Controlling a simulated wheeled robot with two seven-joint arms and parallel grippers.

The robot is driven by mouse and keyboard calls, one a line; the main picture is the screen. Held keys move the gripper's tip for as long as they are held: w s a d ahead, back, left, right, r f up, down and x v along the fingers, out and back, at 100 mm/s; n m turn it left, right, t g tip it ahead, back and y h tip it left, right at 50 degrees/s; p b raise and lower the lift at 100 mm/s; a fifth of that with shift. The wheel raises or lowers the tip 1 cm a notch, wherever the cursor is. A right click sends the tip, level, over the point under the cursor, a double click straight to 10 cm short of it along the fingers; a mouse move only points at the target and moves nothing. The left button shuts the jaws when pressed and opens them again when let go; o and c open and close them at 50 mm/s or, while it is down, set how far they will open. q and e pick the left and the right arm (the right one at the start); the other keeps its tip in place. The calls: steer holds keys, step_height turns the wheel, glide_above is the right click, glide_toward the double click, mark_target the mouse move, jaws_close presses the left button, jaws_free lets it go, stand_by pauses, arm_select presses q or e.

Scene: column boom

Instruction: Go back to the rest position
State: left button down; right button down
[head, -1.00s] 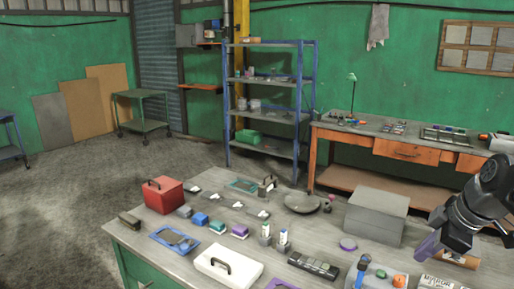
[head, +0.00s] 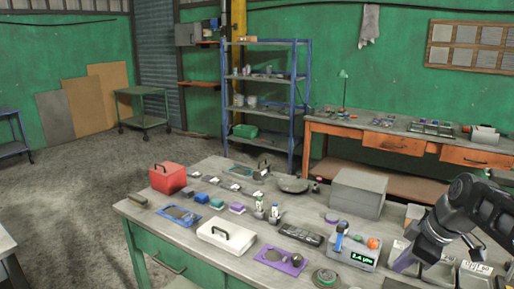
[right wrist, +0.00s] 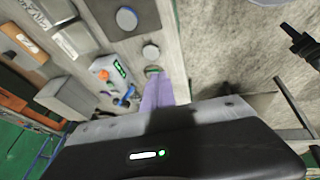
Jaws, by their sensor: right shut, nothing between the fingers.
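My left gripper does not show in the head view.
The bench holds a red box (head: 167,178), a white case (head: 227,236), a grey box (head: 357,193) and a device with a green display (head: 352,252) near my right gripper. A blue shelf (head: 267,110) stands behind. Open floor lies left.

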steer(key=s+a+f+m+g+y, duration=0.1)
steer(key=a+f+m, duration=0.1)
steer(key=a+f, duration=0.65)
steer(key=s+a+f+m, duration=0.1)
steer(key=a+f+m, duration=0.15)
steer(key=f, duration=1.05)
steer(key=s+a+f+m+g+y, duration=0.1)
steer(key=a+f, duration=0.6)
steer(key=f, duration=0.3)
steer(key=s+a+f+m, duration=0.2)
steer(key=s+a+f, duration=0.2)
steer(key=s, duration=0.3)
steer(key=s+a+f+m+g, duration=0.1)
steer(key=s+a+f+m, duration=0.1)
steer(key=s+a+f, duration=0.2)
steer(key=s+a+f+m, duration=0.2)
steer(key=s+a+f, duration=0.2)
steer(key=s, duration=0.6)
steer(key=shift+f+g+y, duration=0.3)
steer(key=shift+f, duration=0.5)
